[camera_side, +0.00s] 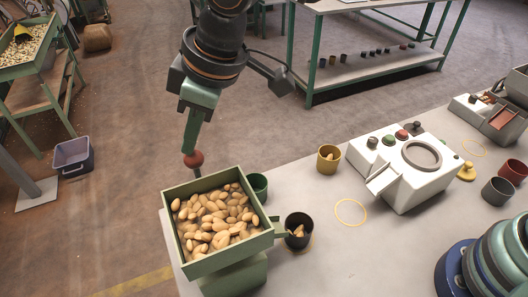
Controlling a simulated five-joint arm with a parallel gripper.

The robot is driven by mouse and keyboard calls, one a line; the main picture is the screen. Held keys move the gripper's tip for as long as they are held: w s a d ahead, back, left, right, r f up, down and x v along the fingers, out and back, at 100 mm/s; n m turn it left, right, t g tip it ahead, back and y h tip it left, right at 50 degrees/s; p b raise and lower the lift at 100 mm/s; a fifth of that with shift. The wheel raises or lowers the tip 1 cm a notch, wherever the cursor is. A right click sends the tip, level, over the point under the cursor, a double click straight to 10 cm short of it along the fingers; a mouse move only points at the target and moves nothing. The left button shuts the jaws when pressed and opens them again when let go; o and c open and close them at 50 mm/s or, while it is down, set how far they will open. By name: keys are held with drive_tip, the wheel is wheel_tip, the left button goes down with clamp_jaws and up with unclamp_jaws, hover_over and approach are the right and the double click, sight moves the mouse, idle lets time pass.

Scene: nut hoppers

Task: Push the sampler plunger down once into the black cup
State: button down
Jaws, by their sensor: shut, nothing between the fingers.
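The sampler is a green hopper (262,242) full of nuts (212,222) at the near left end of the table. Its plunger shows as a red knob (193,160) on a dark stem behind the hopper's back edge. My gripper (190,150) is shut and empty, pointing down with its tips at the top of the knob. They look to be touching it, but a small gap cannot be ruled out. The black cup (297,221) stands upright at the hopper's right side, by a short green spout (280,233). Some nuts lie in the cup.
A green cup (257,187) stands behind the hopper and a yellow cup (328,158) farther back. A white machine (412,180) stands to the right. A yellow ring (351,212) marks bare table between. Stacked round parts (490,262) are at the near right.

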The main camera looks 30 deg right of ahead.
drive_tip(key=shift+r, duration=2.8)
drive_tip(key=shift+w+d, duration=0.1)
drive_tip(key=shift+d, duration=0.15)
drive_tip(key=w+d+r+m+t+h, duration=0.15)
drive_tip(key=d+m, duration=0.45)
drive_tip(key=d, duration=1.8)
drive_tip(key=s+d+f+m+h, duration=0.1)
drive_tip(key=s+d+f+m, duration=0.1)
drive_tip(key=d, duration=0.5)
drive_tip(key=s+d+f+m+t, duration=0.1)
drive_tip(key=s+d+f+m, duration=0.1)
drive_tip(key=s+d, duration=0.4)
drive_tip(key=shift+s+d+f+m+h, duration=0.25)
drive_tip(key=shift+d+f+m+h, duration=0.15)
drive_tip(key=shift+d+m, duration=0.6)
